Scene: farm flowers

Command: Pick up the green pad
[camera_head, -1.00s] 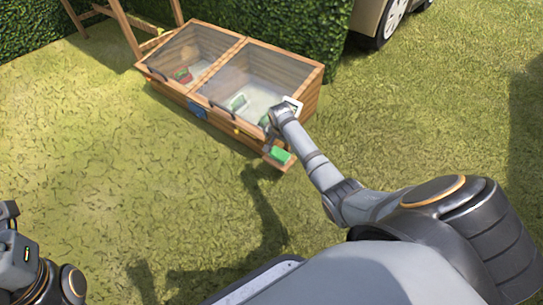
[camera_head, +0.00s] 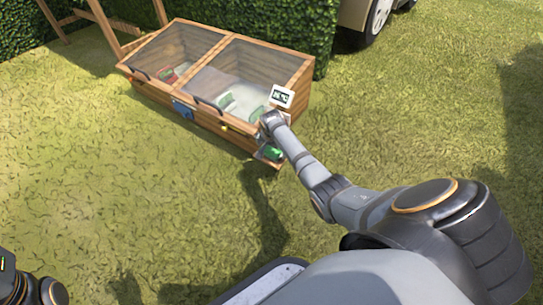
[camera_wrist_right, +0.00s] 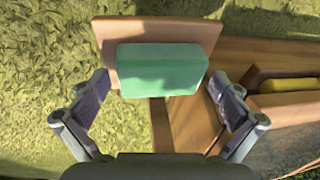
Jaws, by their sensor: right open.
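The green pad (camera_head: 273,153) lies on a small wooden ledge (camera_wrist_right: 102,32) at the near right corner of a wooden cold frame. In the right wrist view the pad (camera_wrist_right: 162,68) is a rounded light green block, whole and unobstructed. My right gripper (camera_head: 266,146) is at the pad, partly covering it in the head view. In the wrist view its two fingers are spread wide, one to each side of the pad and a little short of it, with gaps on both sides. Of my left arm only a joint shows at the bottom left.
The cold frame (camera_head: 138,85) has two clear lids, with a red item (camera_head: 168,75) and green-white items inside. A small white display (camera_head: 282,97) stands at its right corner. A yellow object (camera_wrist_right: 288,84) is at its front. Open grass lies in front.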

